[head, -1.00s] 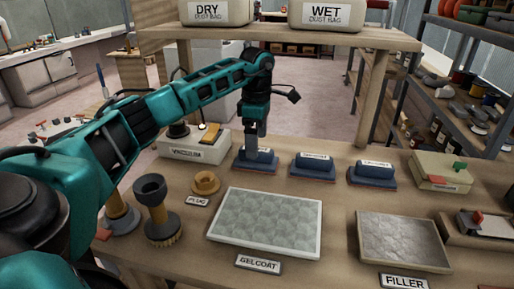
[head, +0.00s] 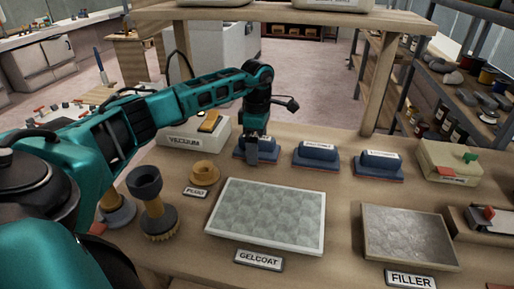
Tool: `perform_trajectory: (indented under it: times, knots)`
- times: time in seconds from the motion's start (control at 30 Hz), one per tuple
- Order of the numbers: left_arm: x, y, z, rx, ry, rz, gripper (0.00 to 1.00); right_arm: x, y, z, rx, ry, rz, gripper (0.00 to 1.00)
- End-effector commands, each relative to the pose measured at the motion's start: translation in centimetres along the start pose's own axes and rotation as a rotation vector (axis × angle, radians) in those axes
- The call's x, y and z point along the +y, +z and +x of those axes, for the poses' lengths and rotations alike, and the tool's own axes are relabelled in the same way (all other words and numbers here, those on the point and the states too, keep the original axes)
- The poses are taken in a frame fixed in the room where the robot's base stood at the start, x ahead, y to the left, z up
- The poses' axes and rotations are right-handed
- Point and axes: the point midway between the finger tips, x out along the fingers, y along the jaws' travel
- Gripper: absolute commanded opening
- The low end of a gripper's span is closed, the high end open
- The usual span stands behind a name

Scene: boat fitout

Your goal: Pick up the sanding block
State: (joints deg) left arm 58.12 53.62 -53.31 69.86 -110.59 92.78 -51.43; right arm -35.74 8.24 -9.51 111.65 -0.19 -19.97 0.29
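Three blue sanding blocks with white labels stand in a row on the wooden bench: a left one (head: 272,151), a middle one (head: 317,155) and a right one (head: 379,164). My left gripper (head: 252,160) points down at the left block, its fingers covering the front middle of that block and hiding much of its label. One finger shows clearly in front of the block; the far side is hidden, so I cannot tell whether it grips. My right gripper is not in view.
A gelcoat panel (head: 267,216) and a filler panel (head: 408,235) lie in front of the blocks. The vacuum unit (head: 190,140), a yellow plug (head: 204,173) and a brush (head: 157,212) are left. A beige box (head: 450,163) is right. A shelf (head: 270,14) spans above.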

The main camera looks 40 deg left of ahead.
Motion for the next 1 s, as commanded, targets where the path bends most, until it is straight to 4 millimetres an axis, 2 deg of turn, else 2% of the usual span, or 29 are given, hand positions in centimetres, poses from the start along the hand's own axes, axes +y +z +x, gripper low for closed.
perform_trajectory:
  times: [0.27,0.9,1.0]
  knots:
    - [0.02,-0.01,0.25,0.0,0.001,0.0,0.98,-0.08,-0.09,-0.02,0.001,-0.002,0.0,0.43]
    - [0.03,-0.03,0.21,0.0,0.001,0.0,0.37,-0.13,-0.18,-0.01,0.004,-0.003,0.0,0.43]
    - [0.06,-0.02,0.16,0.0,0.002,0.0,0.33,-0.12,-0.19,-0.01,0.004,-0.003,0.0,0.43]
